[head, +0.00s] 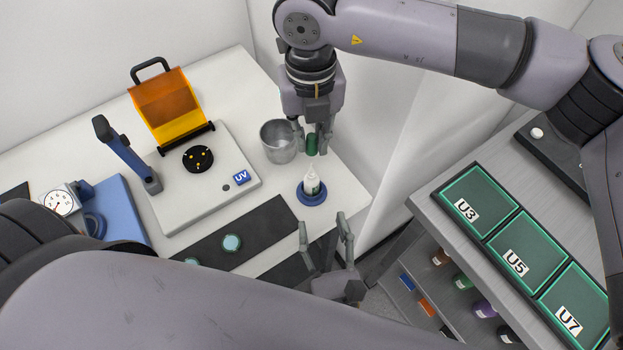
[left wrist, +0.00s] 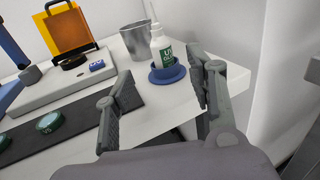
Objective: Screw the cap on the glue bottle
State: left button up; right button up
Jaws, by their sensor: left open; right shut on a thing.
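The white glue bottle (head: 311,184) with a green label stands upright in a blue round holder (head: 312,197) near the table's right edge. It also shows in the left wrist view (left wrist: 161,50), with a thin pale nozzle on top. My right gripper (head: 312,146) is shut on a green cap (head: 311,145), held above the bottle and apart from it. My left gripper (head: 325,232) is open and empty at the table's front edge, in front of the bottle. In the left wrist view its fingers (left wrist: 157,100) stand wide apart, with the bottle beyond them.
A metal cup (head: 278,142) stands just left behind the bottle. A white UV unit (head: 222,192) with an orange shield (head: 168,103) is further left. A dark mat (head: 262,228) with teal discs lies in front. A cart with green trays (head: 478,200) stands right.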

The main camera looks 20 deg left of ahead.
aim_at(313, 187)
pick_arm(q)
jog(key=x, duration=1.1)
jog(key=shift+w+a, duration=0.15)
jog(key=shift+w, duration=0.05)
jog(key=shift+c, duration=0.5)
grip_shut()
